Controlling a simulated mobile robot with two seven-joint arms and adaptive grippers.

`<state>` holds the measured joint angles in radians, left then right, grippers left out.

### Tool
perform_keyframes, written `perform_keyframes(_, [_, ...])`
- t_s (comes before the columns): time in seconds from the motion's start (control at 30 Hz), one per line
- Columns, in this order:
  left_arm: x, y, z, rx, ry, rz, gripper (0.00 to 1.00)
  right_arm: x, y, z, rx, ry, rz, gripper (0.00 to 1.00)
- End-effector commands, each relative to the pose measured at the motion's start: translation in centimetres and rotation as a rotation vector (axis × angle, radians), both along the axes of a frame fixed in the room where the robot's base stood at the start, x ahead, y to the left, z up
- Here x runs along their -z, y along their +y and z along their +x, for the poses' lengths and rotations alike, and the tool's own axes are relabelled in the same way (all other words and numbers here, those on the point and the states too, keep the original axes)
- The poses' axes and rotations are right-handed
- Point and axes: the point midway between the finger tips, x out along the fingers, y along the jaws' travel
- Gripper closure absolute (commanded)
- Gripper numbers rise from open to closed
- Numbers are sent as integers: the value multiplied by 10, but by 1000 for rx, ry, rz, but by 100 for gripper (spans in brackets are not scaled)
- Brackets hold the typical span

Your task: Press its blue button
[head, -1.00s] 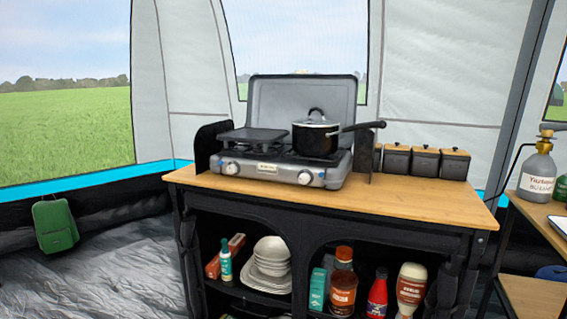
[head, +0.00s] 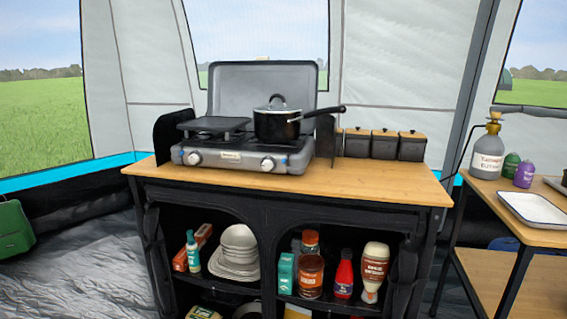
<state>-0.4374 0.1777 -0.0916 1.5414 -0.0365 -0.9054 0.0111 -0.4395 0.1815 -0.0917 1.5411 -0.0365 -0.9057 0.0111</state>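A grey two-burner camping stove (head: 241,159) stands on the wooden top of a black cabinet, its lid raised behind it. Its front has two silver knobs, a left one (head: 194,158) and a right one (head: 268,164), with a pale label between them. Small blue marks show beside the knobs; they are too small to tell whether either is a button. A black lidded pot (head: 276,125) sits on the right burner, its handle pointing right. A flat dark plate (head: 213,124) lies over the left burner. Neither of my grippers is in view.
The cabinet top (head: 390,185) is bare at its front right. Several dark canisters (head: 384,144) stand right of the stove. Shelves below hold bowls (head: 238,250) and bottles. A second table at right carries a gas bottle (head: 488,155) and a white tray (head: 535,208).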

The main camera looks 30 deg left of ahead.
Motion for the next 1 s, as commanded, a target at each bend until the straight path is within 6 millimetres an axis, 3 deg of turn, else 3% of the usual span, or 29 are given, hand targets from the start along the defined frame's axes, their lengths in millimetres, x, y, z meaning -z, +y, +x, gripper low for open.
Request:
perform_keyframes(0.03, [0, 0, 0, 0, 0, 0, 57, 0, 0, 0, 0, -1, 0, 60])
perform_keyframes(0.4, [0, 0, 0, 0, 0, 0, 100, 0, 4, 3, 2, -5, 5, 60])
perform_keyframes(1.0, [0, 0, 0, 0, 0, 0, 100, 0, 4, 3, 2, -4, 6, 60])
